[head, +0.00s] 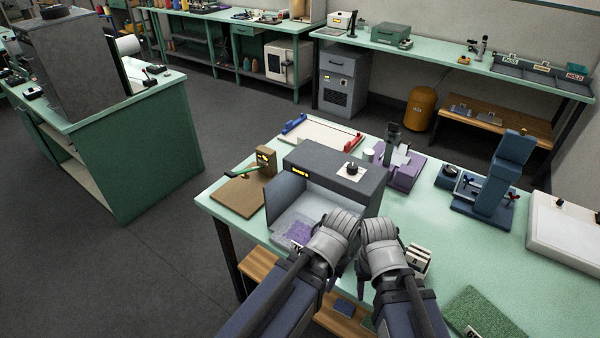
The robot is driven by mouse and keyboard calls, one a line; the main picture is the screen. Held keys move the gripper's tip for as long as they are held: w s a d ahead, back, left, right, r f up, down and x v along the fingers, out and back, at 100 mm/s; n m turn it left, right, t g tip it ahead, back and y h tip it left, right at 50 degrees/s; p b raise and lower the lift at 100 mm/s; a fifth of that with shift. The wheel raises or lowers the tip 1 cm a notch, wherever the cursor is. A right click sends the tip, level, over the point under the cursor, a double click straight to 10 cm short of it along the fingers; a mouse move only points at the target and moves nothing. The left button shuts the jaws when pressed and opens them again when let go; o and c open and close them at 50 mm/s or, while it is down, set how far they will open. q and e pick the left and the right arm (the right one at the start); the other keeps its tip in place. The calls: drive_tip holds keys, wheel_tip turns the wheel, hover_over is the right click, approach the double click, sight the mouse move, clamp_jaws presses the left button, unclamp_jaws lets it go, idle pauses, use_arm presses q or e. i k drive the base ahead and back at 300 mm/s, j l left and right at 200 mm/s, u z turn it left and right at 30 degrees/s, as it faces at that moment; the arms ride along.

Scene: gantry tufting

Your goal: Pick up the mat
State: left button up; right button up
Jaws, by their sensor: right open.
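A small purple mat-like piece (300,231) lies on the floor of an open-fronted grey box (335,172) on the green worktable. A green rectangular mat (485,313) with a white label lies near the table's front edge at the lower right, partly cut off by the picture edge. My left gripper (334,238) is in front of the box opening, just right of the purple piece and partly over it; its fingers are too hidden to read. My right gripper (382,242) is open beside it, at the box's right front corner, with nothing seen in it.
A brown board (238,192) lies left of the box. A white-labelled block (418,258) stands right of my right gripper. A purple-based fixture (402,172), a blue press (497,175) and a white panel (565,235) stand behind and right. The table between them is partly clear.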

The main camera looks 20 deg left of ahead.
sight(294, 232)
drive_tip(key=l+u, duration=0.4)
drive_tip(key=k+l+u, duration=0.15)
drive_tip(key=l+u, duration=0.2)
drive_tip(key=k+l+u, duration=0.1)
drive_tip(key=l+u, duration=0.3)
drive_tip(key=j, duration=0.1)
